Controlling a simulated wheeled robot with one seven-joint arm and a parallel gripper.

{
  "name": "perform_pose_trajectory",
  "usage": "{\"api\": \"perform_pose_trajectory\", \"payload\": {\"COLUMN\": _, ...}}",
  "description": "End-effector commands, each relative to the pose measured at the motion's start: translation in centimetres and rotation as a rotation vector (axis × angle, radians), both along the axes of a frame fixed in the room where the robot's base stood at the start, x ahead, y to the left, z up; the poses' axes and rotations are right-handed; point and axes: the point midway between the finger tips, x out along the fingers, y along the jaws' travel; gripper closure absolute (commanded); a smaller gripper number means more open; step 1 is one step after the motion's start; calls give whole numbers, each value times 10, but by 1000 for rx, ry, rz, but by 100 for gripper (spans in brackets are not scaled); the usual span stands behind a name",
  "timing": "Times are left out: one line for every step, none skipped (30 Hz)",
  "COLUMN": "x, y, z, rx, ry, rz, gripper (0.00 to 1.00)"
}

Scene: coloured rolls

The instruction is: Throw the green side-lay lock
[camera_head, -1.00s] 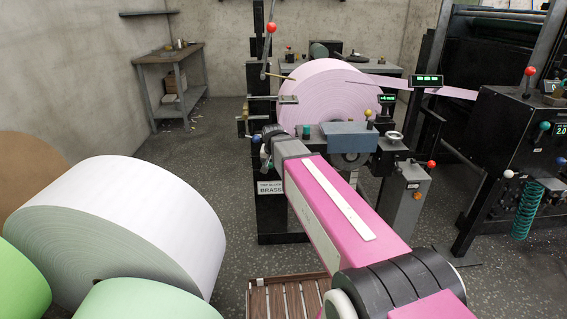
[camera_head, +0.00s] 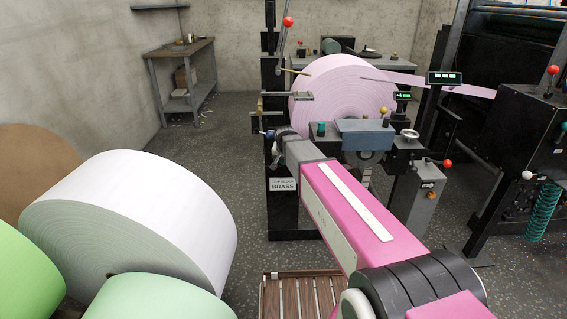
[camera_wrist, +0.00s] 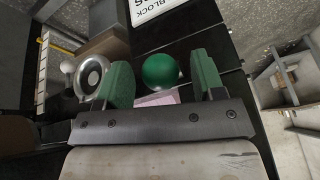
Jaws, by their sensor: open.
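In the wrist view a round green ball knob (camera_wrist: 161,71) shows between the two green fingers of my gripper (camera_wrist: 163,80). The fingers stand apart, with a visible gap on each side of the knob. I cannot tell how deep the knob sits between them. In the head view my gripper (camera_head: 282,140) is at the left front of the roll stand, small and dark, partly hidden by my own arm. A dark green knob (camera_head: 320,129) stands on the stand just right of it. I cannot tell whether it is the same knob.
A silver ring-shaped part (camera_wrist: 91,76) lies left of the fingers. A pink roll (camera_head: 345,90) sits behind. A white roll (camera_head: 150,205) and green rolls (camera_head: 155,298) fill the left foreground. Floor shows between the rolls and stand.

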Motion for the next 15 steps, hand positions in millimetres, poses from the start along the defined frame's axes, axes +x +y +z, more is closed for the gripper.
{"api": "perform_pose_trajectory", "payload": {"x": 3, "y": 0, "z": -5, "rx": 0, "ry": 0, "rz": 0, "gripper": 38}}
{"api": "perform_pose_trajectory", "payload": {"x": 3, "y": 0, "z": -6, "rx": 0, "ry": 0, "rz": 0, "gripper": 38}}
{"api": "perform_pose_trajectory", "payload": {"x": 4, "y": 0, "z": -8, "rx": 0, "ry": 0, "rz": 0, "gripper": 38}}
{"api": "perform_pose_trajectory", "payload": {"x": 4, "y": 0, "z": -9, "rx": 0, "ry": 0, "rz": 0, "gripper": 38}}
{"api": "perform_pose_trajectory", "payload": {"x": 4, "y": 0, "z": -10, "rx": 0, "ry": 0, "rz": 0, "gripper": 38}}
{"api": "perform_pose_trajectory", "payload": {"x": 5, "y": 0, "z": -10, "rx": 0, "ry": 0, "rz": 0, "gripper": 38}}
{"api": "perform_pose_trajectory", "payload": {"x": 5, "y": 0, "z": -11, "rx": 0, "ry": 0, "rz": 0, "gripper": 38}}
{"api": "perform_pose_trajectory", "payload": {"x": 5, "y": 0, "z": -11, "rx": 0, "ry": 0, "rz": 0, "gripper": 38}}
{"api": "perform_pose_trajectory", "payload": {"x": 5, "y": 0, "z": -11, "rx": 0, "ry": 0, "rz": 0, "gripper": 38}}
{"api": "perform_pose_trajectory", "payload": {"x": 5, "y": 0, "z": -11, "rx": 0, "ry": 0, "rz": 0, "gripper": 38}}
{"api": "perform_pose_trajectory", "payload": {"x": 4, "y": 0, "z": -11, "rx": 0, "ry": 0, "rz": 0, "gripper": 38}}
{"api": "perform_pose_trajectory", "payload": {"x": 4, "y": 0, "z": -11, "rx": 0, "ry": 0, "rz": 0, "gripper": 38}}
{"api": "perform_pose_trajectory", "payload": {"x": 4, "y": 0, "z": -11, "rx": 0, "ry": 0, "rz": 0, "gripper": 38}}
{"api": "perform_pose_trajectory", "payload": {"x": 4, "y": 0, "z": -11, "rx": 0, "ry": 0, "rz": 0, "gripper": 41}}
{"api": "perform_pose_trajectory", "payload": {"x": 4, "y": 0, "z": -11, "rx": 0, "ry": 0, "rz": 0, "gripper": 54}}
